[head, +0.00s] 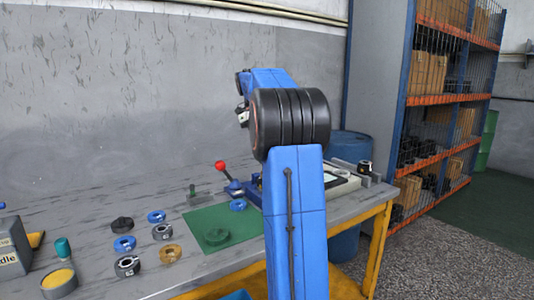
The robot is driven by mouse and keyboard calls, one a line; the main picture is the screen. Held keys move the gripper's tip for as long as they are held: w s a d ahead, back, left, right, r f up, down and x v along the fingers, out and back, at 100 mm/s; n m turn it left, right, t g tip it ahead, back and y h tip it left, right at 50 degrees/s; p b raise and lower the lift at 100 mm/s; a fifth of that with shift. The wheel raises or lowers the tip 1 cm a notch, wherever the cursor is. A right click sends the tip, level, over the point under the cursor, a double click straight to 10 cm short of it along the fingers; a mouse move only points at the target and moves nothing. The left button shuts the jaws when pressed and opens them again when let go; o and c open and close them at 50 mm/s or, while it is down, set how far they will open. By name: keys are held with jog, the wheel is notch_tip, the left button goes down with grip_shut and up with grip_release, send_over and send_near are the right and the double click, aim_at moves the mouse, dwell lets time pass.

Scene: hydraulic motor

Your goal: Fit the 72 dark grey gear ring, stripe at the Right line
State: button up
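Two dark grey rings with pale markings lie on the grey workbench (90,232): one ring (162,231) left of the green mat, the other ring (127,266) nearer the front. The markings are too small to read, so I cannot tell which is the 72. A darker, near-black round part (122,224) lies beside them. My gripper (243,118) is raised above the back of the bench, partly behind my own arm. Its fingers are too small to judge. A blue fixture (236,188) with a red-knobbed lever stands behind the mat, partly hidden by my arm. No Right line is readable.
Blue rings (124,244) and a brass-coloured ring (170,253) lie nearby. A yellow-filled cup (59,281) and grey box (12,250) stand at left. Shelving (440,90) stands right.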

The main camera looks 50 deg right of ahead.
jog(key=shift+f, duration=1.65)
dwell(1.8)
jog(key=o, duration=1.4)
jog(key=shift+o, duration=0.6)
jog(key=shift+o, duration=1.4)
jog(key=shift+r, duration=0.1)
jog(key=shift+r, duration=3.35)
